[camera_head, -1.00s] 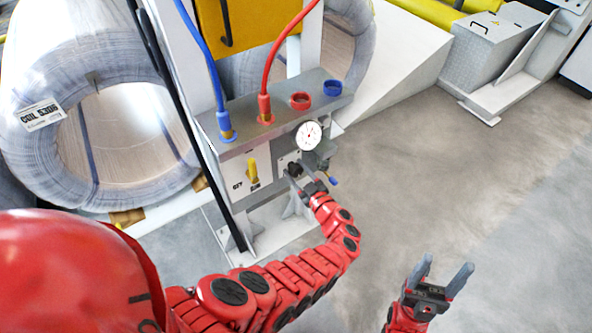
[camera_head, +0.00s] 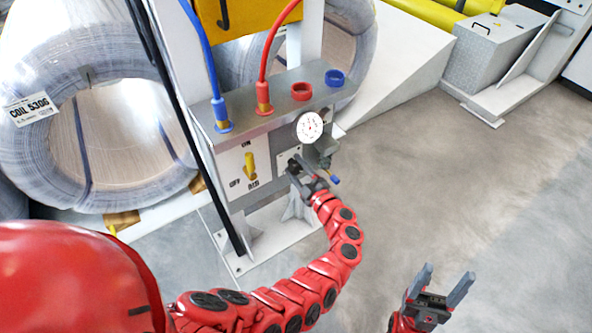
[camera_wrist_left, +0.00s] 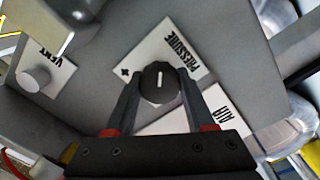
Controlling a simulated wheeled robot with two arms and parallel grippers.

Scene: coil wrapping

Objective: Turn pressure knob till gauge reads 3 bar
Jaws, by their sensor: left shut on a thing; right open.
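The black pressure knob (camera_wrist_left: 158,83) sits on a white plate marked PRESSURE (camera_wrist_left: 178,55), with a plus sign beside it. My left gripper (camera_wrist_left: 155,90) is shut on the knob, one finger on each side; its white mark shows between the fingers. In the head view my left gripper (camera_head: 300,169) is at the panel below the gauge, hiding most of the knob. The round white gauge (camera_head: 310,126) faces the head camera; its reading is too small to tell. My right gripper (camera_head: 440,287) is open and empty over the floor at lower right.
A yellow lever (camera_head: 250,168) with ON and OFF marks is left of the knob. Blue and red hoses (camera_head: 262,60) run into the panel top. A VENT button (camera_wrist_left: 34,80) is nearby. The large wrapped coil (camera_head: 40,160) stands left. Floor at right is clear.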

